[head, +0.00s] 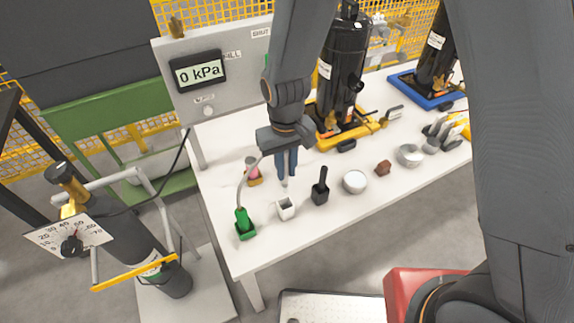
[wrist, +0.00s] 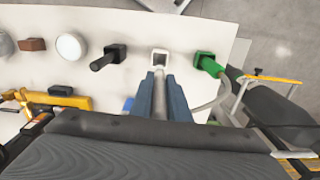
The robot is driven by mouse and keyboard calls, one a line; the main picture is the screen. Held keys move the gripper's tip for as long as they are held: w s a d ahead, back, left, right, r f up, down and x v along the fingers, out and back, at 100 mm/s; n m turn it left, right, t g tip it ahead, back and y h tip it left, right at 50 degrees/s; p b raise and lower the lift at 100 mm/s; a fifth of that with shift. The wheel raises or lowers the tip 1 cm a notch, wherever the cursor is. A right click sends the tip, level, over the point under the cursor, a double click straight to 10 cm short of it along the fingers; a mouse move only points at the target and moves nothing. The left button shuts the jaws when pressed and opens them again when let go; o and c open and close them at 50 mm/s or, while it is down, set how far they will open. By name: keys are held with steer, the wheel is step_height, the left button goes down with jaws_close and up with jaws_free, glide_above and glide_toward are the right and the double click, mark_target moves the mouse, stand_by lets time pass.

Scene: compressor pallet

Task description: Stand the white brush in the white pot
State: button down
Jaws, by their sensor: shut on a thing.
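The white pot (head: 286,210) is a small square holder near the table's front edge; in the wrist view (wrist: 153,60) its dark opening faces me. My gripper (head: 286,176) points down just behind the pot in the head view. Its blue-grey fingers are shut on the white brush (head: 284,185), of which only a short pale piece shows below the fingertips. In the wrist view the brush (wrist: 159,76) lies between the fingers (wrist: 160,86), its end close to the pot's near edge. I cannot tell its height over the table. The rest of the brush is hidden by the fingers.
A pink-and-yellow item (head: 253,172) stands behind.

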mark_target(287, 183)
steer(key=shift+s+r+p, duration=0.1)
steer(key=shift+r+p, duration=0.05)
steer(key=shift+p, duration=0.15)
step_height(287, 183, down, 13)
steer(key=b, duration=0.7)
steer(key=shift+r, duration=0.15)
stand_by(0.4)
steer(key=shift+f, duration=0.65)
stand_by(0.6)
steer(key=c, duration=1.6)
jaws_free()
steer(key=shift+r+b, duration=0.15)
steer(key=shift+b, duration=0.15)
steer(key=shift+d+r+b, duration=0.1)
steer(key=shift+r+b, duration=0.75)
steer(key=shift+r, duration=2.95)
